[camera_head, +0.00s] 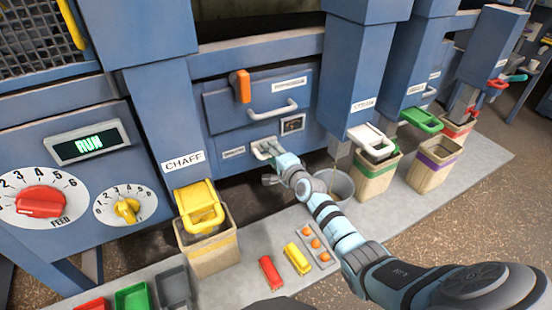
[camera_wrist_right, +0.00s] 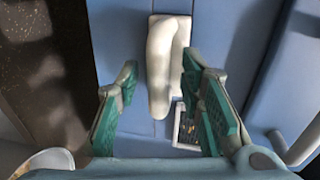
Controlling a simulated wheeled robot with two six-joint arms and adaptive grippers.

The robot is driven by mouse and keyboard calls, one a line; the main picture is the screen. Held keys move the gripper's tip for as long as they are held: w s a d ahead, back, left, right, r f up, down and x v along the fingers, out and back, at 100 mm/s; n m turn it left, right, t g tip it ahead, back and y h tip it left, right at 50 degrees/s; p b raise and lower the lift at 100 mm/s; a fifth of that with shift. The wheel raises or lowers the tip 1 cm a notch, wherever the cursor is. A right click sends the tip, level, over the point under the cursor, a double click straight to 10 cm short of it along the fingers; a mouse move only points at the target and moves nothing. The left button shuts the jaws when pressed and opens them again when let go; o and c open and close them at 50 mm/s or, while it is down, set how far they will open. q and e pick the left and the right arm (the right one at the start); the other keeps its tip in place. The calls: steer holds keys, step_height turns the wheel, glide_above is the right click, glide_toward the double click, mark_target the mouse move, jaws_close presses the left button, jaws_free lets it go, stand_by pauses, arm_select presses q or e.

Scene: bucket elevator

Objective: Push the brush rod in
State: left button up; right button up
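A white, bent handle (camera_head: 262,147), apparently the brush rod's, sits on the blue panel below the drawer, beside a small label plate (camera_head: 234,152). My right gripper (camera_head: 276,160) is at this handle and partly covers it. In the right wrist view the handle (camera_wrist_right: 160,68) stands ahead of the gripper, between the lines of its two green-padded fingers (camera_wrist_right: 160,80). The fingers are apart, with a gap on both sides of the handle. How far the rod sticks out cannot be told. My left gripper is not in view.
A drawer with a white handle (camera_head: 272,111) and an orange lever (camera_head: 243,86) is above. A small gauge window (camera_head: 292,124) is close on the right. A yellow-flapped chaff bin (camera_head: 208,243) stands left.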

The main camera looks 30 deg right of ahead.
steer(key=v, duration=1.1)
steer(key=shift+s, duration=0.15)
